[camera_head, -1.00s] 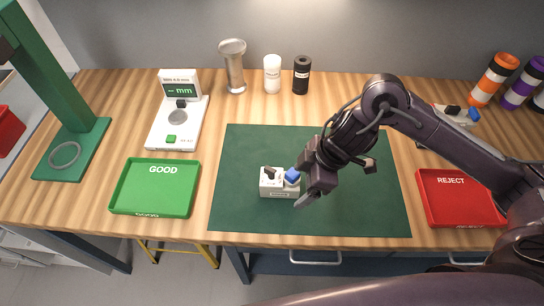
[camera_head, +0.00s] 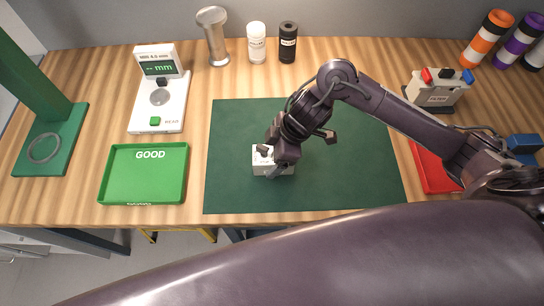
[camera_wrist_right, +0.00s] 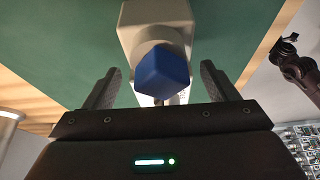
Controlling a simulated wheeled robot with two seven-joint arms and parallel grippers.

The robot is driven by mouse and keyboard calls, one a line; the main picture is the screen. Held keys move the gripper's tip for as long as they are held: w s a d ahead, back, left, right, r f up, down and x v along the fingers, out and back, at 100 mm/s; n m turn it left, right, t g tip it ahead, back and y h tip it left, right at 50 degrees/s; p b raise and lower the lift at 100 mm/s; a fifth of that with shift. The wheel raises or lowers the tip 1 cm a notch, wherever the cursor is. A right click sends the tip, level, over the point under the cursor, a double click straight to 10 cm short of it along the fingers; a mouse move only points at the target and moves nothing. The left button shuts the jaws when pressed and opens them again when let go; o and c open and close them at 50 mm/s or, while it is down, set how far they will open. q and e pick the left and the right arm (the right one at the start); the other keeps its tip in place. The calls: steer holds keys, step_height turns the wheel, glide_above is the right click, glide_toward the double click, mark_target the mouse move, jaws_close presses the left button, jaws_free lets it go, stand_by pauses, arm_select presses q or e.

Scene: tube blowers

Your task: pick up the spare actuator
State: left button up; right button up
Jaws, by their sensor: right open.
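A small white block (camera_head: 259,167) with a black lever and a blue block-shaped cap sits on the green mat (camera_head: 350,190); I take it for the spare actuator. In the head view my right gripper (camera_head: 279,171) is over its right side and hides the cap. In the right wrist view the blue cap (camera_wrist_right: 163,72) lies between the open fingers of that gripper (camera_wrist_right: 160,85), with space visible on both sides. The white body (camera_wrist_right: 155,22) shows beyond it. A dark arm part (camera_wrist_right: 292,60) at the upper right there may be my left gripper, too small to read.
A green GOOD tray (camera_head: 143,173) and a white gauge (camera_head: 160,100) stand left of the mat. A red tray (camera_head: 428,172) is partly behind my arm. A similar device with red and blue caps (camera_head: 438,94) is at the back right. Canisters line the back.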

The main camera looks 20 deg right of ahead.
steer(key=shift+f, duration=0.25)
steer(key=c, duration=1.4)
steer(key=shift+r, duration=0.1)
steer(key=shift+c, duration=0.3)
steer(key=shift+r, duration=0.1)
